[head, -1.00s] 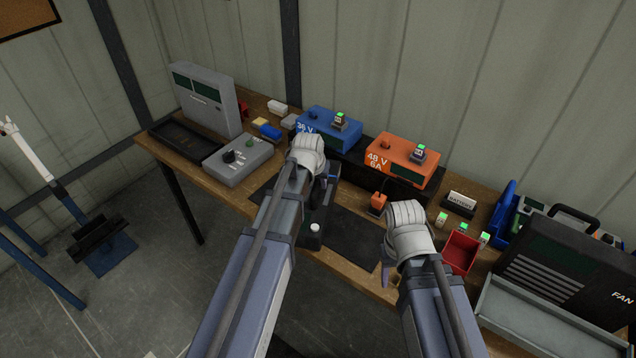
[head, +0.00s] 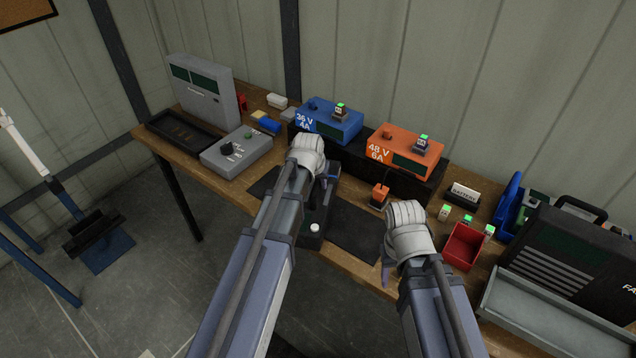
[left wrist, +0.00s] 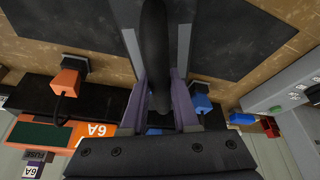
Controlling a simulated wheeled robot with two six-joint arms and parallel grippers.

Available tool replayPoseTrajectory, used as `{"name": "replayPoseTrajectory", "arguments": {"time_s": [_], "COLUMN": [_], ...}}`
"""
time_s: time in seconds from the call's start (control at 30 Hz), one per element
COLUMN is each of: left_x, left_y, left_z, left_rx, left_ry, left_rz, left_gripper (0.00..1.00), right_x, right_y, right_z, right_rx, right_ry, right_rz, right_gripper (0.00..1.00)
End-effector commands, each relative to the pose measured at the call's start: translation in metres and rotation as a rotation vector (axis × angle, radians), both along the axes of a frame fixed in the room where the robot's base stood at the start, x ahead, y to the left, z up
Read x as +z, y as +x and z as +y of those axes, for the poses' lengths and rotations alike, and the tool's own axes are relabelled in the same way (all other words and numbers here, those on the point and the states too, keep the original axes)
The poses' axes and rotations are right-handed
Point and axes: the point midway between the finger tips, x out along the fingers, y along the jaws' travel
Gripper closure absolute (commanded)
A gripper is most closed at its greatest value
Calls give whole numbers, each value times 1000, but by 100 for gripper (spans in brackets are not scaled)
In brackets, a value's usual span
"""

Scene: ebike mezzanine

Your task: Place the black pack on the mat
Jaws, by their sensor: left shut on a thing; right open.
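The black pack (head: 314,212) is long and dark with a white round knob at its near end. My left gripper (head: 321,188) is shut on it; my forearm and wrist hide part of both. In the left wrist view the pack's dark handle (left wrist: 155,45) lies between the two purple fingers. The dark mat (head: 355,228) shows on both sides of the pack, also in the left wrist view (left wrist: 245,35). I cannot tell whether the pack touches the mat. My right gripper (head: 388,272) is open and empty by the bench's front edge.
A blue charger (head: 328,122) and an orange charger (head: 405,150) stand behind the mat. An orange plug (head: 380,193) stands near its back edge. A grey box (head: 237,152) is left; a red bin (head: 463,246) and a black fan case (head: 570,262) are right.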

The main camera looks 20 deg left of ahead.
Motion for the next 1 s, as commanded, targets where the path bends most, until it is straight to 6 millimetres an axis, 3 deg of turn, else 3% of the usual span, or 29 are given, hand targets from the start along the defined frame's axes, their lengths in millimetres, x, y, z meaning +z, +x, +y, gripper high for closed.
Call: {"name": "replayPoseTrajectory", "arguments": {"time_s": [0.2,0.23,0.47,0.77,1.0], "left_x": [-1,-2,-2,-1,11], "left_y": [1,0,0,0,-4], "left_z": [0,0,0,0,0], "left_rx": [0,0,0,0,0], "left_ry": [0,0,0,0,0], "left_rz": [-4,0,0,0,0], "left_gripper": [100,69,43,41,41], "right_x": [-2,-2,-2,-1,11], "right_y": [0,0,0,0,0], "right_z": [0,0,0,0,0], "right_rx": [0,0,0,0,0], "right_ry": [0,0,0,0,0], "right_rz": [0,0,0,0,0], "right_gripper": [50,50,50,50,50]}}
